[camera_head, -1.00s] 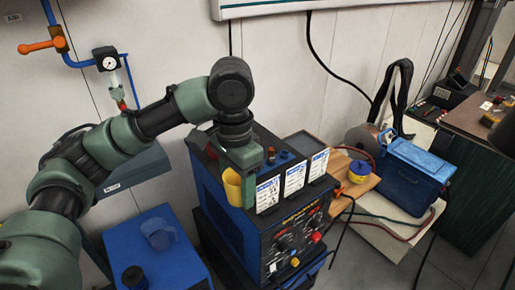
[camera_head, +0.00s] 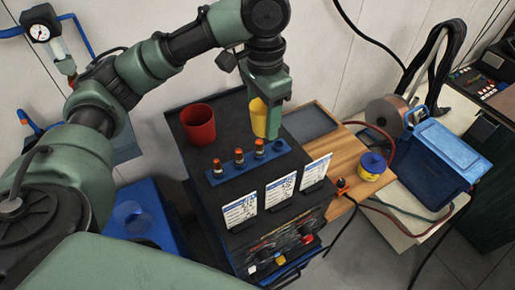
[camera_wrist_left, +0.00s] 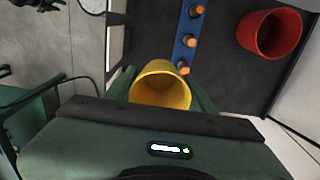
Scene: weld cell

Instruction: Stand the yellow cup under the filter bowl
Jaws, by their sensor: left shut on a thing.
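The yellow cup (camera_head: 259,117) is upright in my left gripper (camera_head: 273,118), over the back of the welding machine's black top. I cannot tell whether its base touches the top. In the left wrist view the yellow cup (camera_wrist_left: 160,88) sits between the fingers, its open mouth toward the camera. The clear filter bowl (camera_head: 54,52) hangs below the round gauge (camera_head: 40,32) on the blue wall pipe at the upper left, with a red piece at its lower end. It is far left of the cup. My right gripper is not in view.
A red cup (camera_head: 198,125) stands left of the yellow one. A blue strip (camera_head: 250,163) with orange-topped pieces and several white cards (camera_head: 281,190) are in front. A blue box (camera_head: 135,222) bears a clear cup at lower left. A wooden board (camera_head: 345,160) lies right.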

